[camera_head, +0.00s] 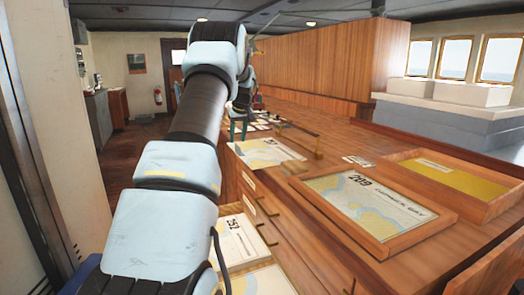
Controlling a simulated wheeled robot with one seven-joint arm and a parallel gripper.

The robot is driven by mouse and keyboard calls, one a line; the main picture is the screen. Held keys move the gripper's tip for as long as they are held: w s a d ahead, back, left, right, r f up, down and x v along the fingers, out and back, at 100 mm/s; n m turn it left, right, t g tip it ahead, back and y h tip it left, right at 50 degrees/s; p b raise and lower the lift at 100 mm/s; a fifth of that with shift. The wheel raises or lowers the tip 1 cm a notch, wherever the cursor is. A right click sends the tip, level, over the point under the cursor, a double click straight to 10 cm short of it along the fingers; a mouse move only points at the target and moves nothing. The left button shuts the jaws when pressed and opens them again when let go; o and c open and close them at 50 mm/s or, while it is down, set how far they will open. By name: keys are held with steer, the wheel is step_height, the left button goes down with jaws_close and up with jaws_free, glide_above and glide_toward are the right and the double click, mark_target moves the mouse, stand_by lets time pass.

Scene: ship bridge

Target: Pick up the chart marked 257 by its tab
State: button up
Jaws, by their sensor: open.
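The chart marked 257 (242,236) is a pale sheet with large black digits. It lies low in front of the wooden chart table, in what looks like an open drawer, and my arm covers its left part. I cannot make out its tab. Another map sheet (262,283) shows below it at the bottom edge. My gripper (239,130) is small and far off, beyond the chart and above the far part of the table. It points down and is open, with nothing seen between its fingers.
A framed chart marked 289 (365,205) lies on the wooden table (290,195). A wooden tray with a yellow sheet (450,177) stands behind it. A loose chart (266,152) and small cards (357,161) lie on the top.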

mark_target(237, 145)
steer(key=p+x, duration=0.2)
steer(key=x, duration=0.3)
steer(key=shift+d, duration=0.2)
steer(key=shift+c, duration=0.2)
jaws_close()
stand_by(1.0)
